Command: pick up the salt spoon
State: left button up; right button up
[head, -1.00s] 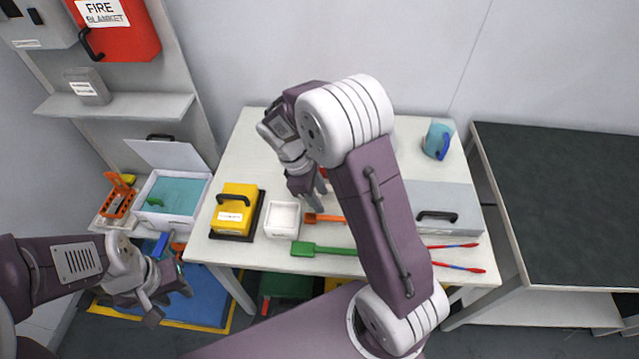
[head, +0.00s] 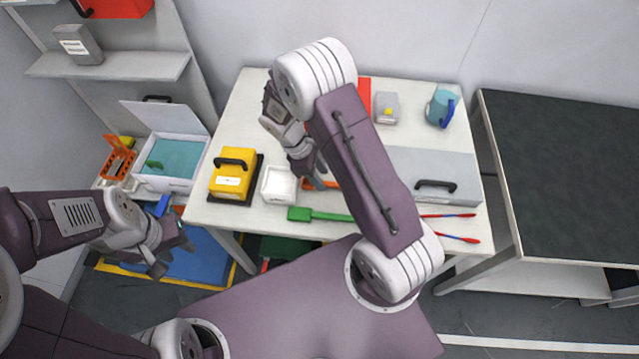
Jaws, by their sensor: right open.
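An orange scoop (head: 307,184) lies on the white table beside a white tub (head: 279,186). A green scoop (head: 300,214) with a long handle lies in front of it. No label shows which of them is the salt spoon. My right gripper (head: 319,178) is open, pointing down at the orange scoop and hiding part of it; I cannot tell whether it touches it. My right arm covers the handle ends of both scoops. My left gripper (head: 172,254) is open and empty, left of the table and below its top.
A yellow case (head: 233,172) stands left of the tub. A grey case (head: 440,172), blue mug (head: 441,108) and two red-blue tools (head: 455,237) are on the right. An open white box (head: 170,182) is at left; a dark bench (head: 565,185) is at right.

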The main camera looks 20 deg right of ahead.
aim_at(326, 183)
jog(key=shift+x, duration=1.55)
grip_shut()
jog(key=shift+r, duration=0.1)
jog(key=shift+w+r, duration=0.1)
jog(key=shift+r, duration=0.3)
jog(key=r, duration=0.2)
jog(key=s+r, duration=0.1)
jog(key=r, duration=0.1)
jog(key=s+d+r, duration=0.2)
jog(key=s+r, duration=0.4)
jog(key=s, duration=0.4)
jog(key=shift+s+d, duration=0.2)
jog(key=shift+s, duration=0.05)
